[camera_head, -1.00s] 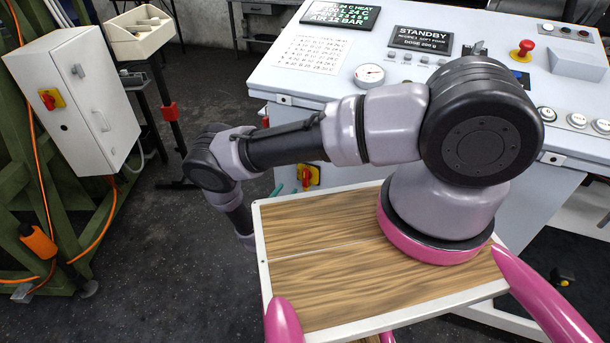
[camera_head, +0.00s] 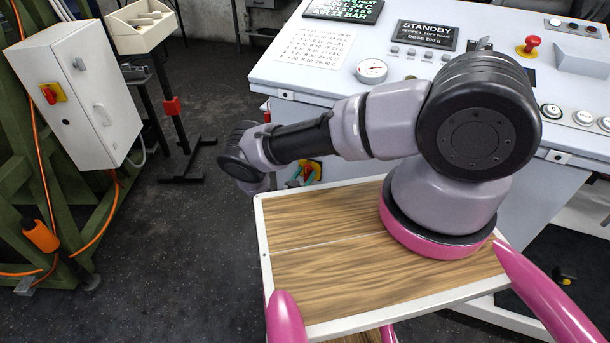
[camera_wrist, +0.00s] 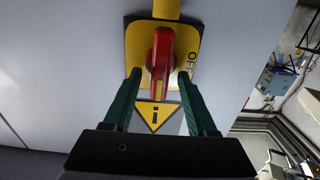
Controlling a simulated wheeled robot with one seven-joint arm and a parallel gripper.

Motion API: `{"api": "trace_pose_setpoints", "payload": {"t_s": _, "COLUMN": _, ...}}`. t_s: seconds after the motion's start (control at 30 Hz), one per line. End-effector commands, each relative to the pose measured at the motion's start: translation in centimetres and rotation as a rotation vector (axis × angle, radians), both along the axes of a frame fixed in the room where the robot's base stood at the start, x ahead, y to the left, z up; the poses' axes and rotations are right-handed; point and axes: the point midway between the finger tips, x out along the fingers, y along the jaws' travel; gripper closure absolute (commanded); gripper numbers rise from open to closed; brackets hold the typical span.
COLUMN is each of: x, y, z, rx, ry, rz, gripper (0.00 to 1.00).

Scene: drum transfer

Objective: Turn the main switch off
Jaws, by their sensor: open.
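The main switch shows in the wrist view as a red rotary handle (camera_wrist: 161,62) on a yellow plate (camera_wrist: 137,45) with "OFF" lettered at its right side. The handle lies roughly upright in that view. My gripper (camera_wrist: 160,76) is open, its two green fingers on either side of the handle's lower end. Whether either finger touches it, I cannot tell. In the head view the same yellow plate (camera_head: 317,167) is on the console's lower front side, partly hidden by my gripper and wrist.
A yellow triangle with an "i" (camera_wrist: 155,114) is below the switch. The grey console (camera_head: 270,70) bears a gauge (camera_head: 371,71) and a red push button (camera_head: 529,44). A white cabinet (camera_head: 85,120) at left has another red-and-yellow switch (camera_head: 51,93).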

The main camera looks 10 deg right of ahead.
Motion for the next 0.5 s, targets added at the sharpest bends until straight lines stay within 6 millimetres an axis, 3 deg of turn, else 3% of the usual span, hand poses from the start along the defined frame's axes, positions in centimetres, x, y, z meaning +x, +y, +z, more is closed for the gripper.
{"api": "trace_pose_setpoints", "payload": {"t_s": 0.27, "x": 0.13, "y": -0.04, "z": 0.00, "rx": 0.000, "ry": 0.000, "rz": 0.001, "gripper": 0.43}}
{"api": "trace_pose_setpoints", "payload": {"t_s": 0.4, "x": 0.12, "y": -0.04, "z": 0.00, "rx": 0.000, "ry": 0.000, "rz": 0.001, "gripper": 0.96}}
{"api": "trace_pose_setpoints", "payload": {"t_s": 0.5, "x": 0.11, "y": -0.03, "z": 0.00, "rx": 0.000, "ry": 0.000, "rz": 0.001, "gripper": 1.00}}
